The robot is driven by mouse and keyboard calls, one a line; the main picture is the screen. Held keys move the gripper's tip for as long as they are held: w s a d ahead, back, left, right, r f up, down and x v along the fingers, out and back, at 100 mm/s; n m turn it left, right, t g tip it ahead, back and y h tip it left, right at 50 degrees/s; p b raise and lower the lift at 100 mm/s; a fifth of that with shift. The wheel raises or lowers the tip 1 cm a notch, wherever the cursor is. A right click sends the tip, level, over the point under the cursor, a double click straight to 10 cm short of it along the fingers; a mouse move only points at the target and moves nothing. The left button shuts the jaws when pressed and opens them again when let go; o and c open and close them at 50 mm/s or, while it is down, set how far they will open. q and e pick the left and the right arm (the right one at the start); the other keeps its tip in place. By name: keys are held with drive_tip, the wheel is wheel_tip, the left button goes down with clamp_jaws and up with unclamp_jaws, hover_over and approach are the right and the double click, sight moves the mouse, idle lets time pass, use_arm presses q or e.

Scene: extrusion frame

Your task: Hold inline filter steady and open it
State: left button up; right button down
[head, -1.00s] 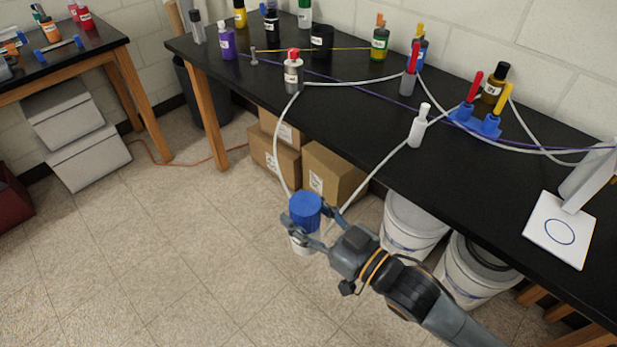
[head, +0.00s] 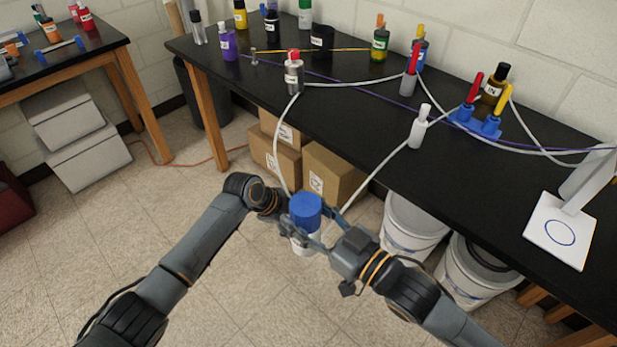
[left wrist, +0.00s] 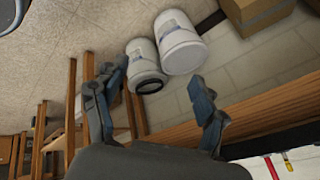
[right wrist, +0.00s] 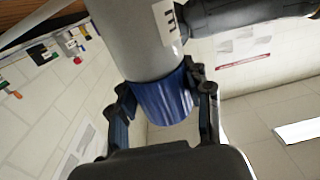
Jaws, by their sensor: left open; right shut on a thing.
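The inline filter is an upright white cylinder (head: 305,242) with a blue cap (head: 305,208), held in the air in front of the black bench. White tubing meets it on both sides. My right gripper (head: 309,226) is shut on the filter near where cap and body meet. In the right wrist view its fingers (right wrist: 163,92) flank the blue part (right wrist: 160,100), and the grey-looking labelled body (right wrist: 138,40) fills the top. My left gripper (head: 272,207) is close beside the filter's left side, its fingers partly hidden. In the left wrist view its fingers (left wrist: 158,92) are spread and empty.
The black bench (head: 350,115) holds several bottles and a blue clamp stand (head: 478,122). Tubing (head: 375,172) runs from bench to filter. Cardboard boxes (head: 330,170) and white buckets (head: 412,225) stand beneath the bench.

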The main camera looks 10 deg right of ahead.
use_arm(q)
drive_tip(key=s+d+r+m+g, duration=0.1)
drive_tip(key=d+r+m, duration=0.1)
drive_tip(key=r+m, duration=0.35)
drive_tip(key=d+r+m, duration=0.2)
drive_tip(key=d+r, duration=0.1)
drive_tip(key=r, duration=0.5)
wheel_tip(320, 180, up, 16)
drive_tip(key=m+g+y, duration=0.1)
drive_tip(key=m+y, duration=0.5)
drive_tip(key=m, duration=1)
hover_over(308, 203)
drive_tip(key=shift+w+d+f, duration=0.1)
drive_tip(key=shift+w+d, duration=0.15)
drive_tip(key=shift+d, duration=0.1)
drive_tip(key=shift+s+a, duration=0.2)
drive_tip(key=shift+a, duration=0.05)
drive_tip(key=shift+s+a+f+m, duration=0.1)
drive_tip(key=shift+f+m, duration=0.05)
drive_tip(key=shift+m, duration=0.1)
wheel_tip(308, 203, down, 7)
drive_tip(key=shift+f, duration=0.15)
